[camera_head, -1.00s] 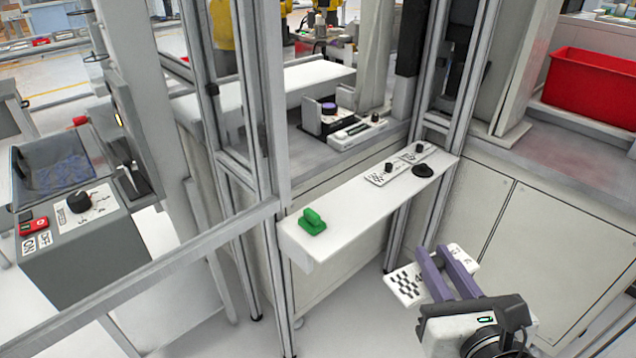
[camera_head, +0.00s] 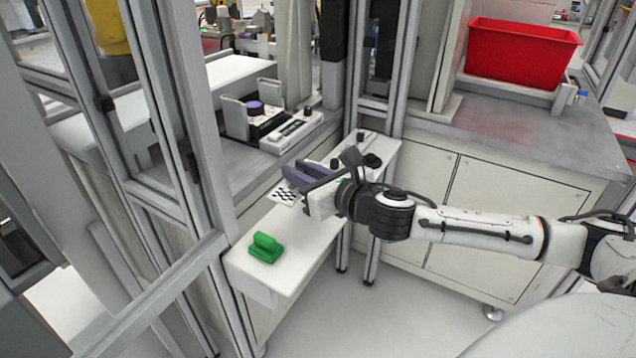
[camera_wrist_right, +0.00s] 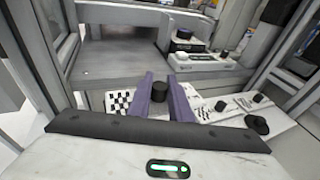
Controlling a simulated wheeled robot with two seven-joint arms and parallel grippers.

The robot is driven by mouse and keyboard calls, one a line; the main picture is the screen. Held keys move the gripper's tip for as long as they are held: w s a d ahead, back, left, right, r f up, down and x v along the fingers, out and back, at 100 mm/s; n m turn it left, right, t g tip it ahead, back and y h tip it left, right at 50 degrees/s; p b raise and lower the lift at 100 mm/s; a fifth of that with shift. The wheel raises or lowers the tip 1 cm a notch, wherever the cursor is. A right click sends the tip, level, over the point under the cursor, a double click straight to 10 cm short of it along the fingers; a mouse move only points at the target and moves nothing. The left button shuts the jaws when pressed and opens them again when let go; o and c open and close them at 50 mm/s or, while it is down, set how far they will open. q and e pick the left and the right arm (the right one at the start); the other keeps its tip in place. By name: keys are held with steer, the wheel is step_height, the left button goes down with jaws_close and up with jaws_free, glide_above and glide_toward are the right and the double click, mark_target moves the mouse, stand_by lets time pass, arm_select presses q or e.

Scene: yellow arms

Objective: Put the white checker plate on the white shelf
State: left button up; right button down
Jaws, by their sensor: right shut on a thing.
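The white checker plate (camera_head: 284,193) has a black-and-white checker pattern and a black knob, which shows in the right wrist view (camera_wrist_right: 160,93). My right gripper (camera_head: 302,173) has purple fingers and is shut on the knob, one finger on each side. In the right wrist view the fingers (camera_wrist_right: 160,82) hide part of the plate. The plate is over the middle of the white shelf (camera_head: 305,236); I cannot tell whether it touches it. My left gripper is not in view.
A green block-like object (camera_head: 266,248) sits on the shelf's near end. Plates with black knobs (camera_wrist_right: 226,104) and a black round piece (camera_wrist_right: 256,124) are at its far end. Metal frame posts (camera_head: 185,110) stand to the left. A red bin (camera_head: 520,52) is on the grey counter at right.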

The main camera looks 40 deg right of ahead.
steer(key=shift+w+d, duration=0.95)
steer(key=shift+d, duration=0.1)
step_height(320, 180, down, 5)
steer(key=shift+f+b, duration=0.1)
steer(key=shift+b, duration=0.9)
steer(key=shift+s+f, duration=0.1)
steer(key=shift+f, duration=0.5)
step_height(320, 180, down, 3)
steer(key=shift+r+b, duration=0.1)
steer(key=shift+b, duration=0.5)
steer(key=c, duration=1.6)
jaws_free()
